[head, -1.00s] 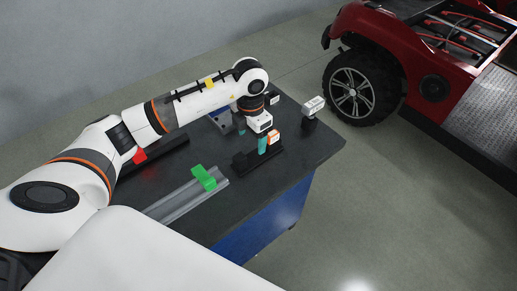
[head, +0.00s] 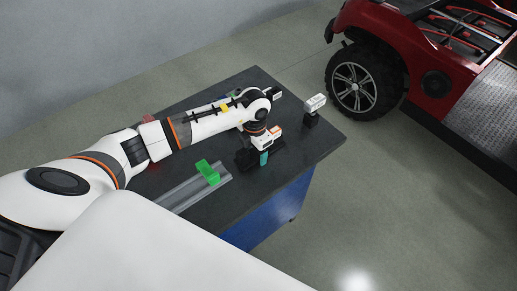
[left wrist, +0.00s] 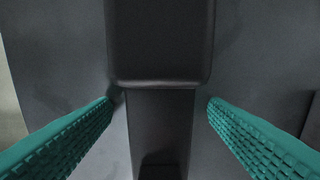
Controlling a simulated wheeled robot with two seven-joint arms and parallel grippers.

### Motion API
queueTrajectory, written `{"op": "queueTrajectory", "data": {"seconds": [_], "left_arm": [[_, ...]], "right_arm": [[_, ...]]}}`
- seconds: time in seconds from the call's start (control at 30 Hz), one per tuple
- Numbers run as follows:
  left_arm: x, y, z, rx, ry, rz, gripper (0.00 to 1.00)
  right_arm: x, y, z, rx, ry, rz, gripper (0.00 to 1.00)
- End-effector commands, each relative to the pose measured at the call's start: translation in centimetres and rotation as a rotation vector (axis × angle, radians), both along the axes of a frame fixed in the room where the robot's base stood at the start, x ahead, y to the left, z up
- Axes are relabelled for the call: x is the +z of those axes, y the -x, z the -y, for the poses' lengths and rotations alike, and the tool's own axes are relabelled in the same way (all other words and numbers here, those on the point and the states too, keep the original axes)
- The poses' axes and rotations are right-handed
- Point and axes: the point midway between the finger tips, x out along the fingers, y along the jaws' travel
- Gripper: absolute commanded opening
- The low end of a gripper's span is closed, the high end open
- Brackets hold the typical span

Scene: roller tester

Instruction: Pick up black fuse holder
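The black fuse holder (head: 244,160) lies on the dark table at the near side of my left gripper, partly hidden by it in the head view. In the left wrist view a black stepped body (left wrist: 160,50), seemingly the holder, fills the middle. My left gripper (left wrist: 160,108) has its two teal fingers apart, one on each side of the black body, with gaps visible. In the head view a teal finger of the left gripper (head: 264,158) points down beside the holder. My right gripper is not in view.
A green block (head: 207,172) sits on a grey rail (head: 190,193) at the table's near side. A white-topped piece on a black stand (head: 313,106) is near the right corner. A red vehicle (head: 430,60) stands beyond.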

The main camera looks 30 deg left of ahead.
Motion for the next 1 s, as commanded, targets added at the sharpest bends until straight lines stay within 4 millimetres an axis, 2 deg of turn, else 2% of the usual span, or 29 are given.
{"op": "queueTrajectory", "data": {"seconds": [0.03, 0.27, 0.57, 0.67, 1.0], "left_arm": [[0.0, 0.0, 0.0, 0.000, 0.000, 0.000, 0.60], [0.0, 0.0, 0.0, 0.000, 0.000, 0.000, 0.22], [0.6, -0.1, 0.0, 0.000, 0.001, 0.003, 0.22], [1.9, -0.2, -0.1, 0.001, 0.000, 0.007, 0.22], [8.3, -0.1, -0.1, 0.000, 0.000, 0.005, 0.22]], "right_arm": [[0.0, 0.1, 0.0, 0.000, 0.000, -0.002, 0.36], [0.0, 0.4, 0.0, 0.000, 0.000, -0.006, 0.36], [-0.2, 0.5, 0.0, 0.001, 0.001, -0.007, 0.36], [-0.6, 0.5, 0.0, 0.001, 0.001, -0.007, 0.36], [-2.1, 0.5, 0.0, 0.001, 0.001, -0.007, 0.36]]}}
